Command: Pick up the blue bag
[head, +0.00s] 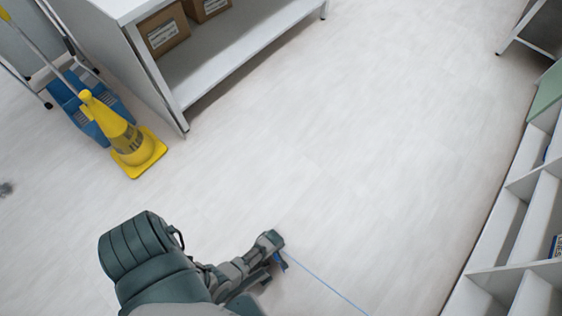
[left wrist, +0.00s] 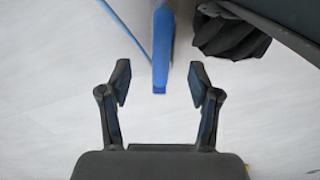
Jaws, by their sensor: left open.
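My left gripper (head: 272,260) is low over the floor in the head view. In the left wrist view its two fingers (left wrist: 160,82) are spread with a gap between them. A narrow blue piece (left wrist: 160,48), seemingly the blue bag edge-on, comes down from the top of that view into the line between the fingertips, touching neither. A thin blue strap (left wrist: 124,30) slants beside it. In the head view a bit of blue (head: 281,262) shows at the gripper, and a thin blue line (head: 325,283) runs down to the right. Most of the bag is hidden. My right gripper is not in view.
A yellow cone (head: 117,128) and blue cleaning gear (head: 82,108) stand at the left. A white shelf unit (head: 235,65) with cardboard boxes (head: 162,32) is at the top. White cubby shelving (head: 500,235) lines the right. The floor (head: 350,140) between is clear.

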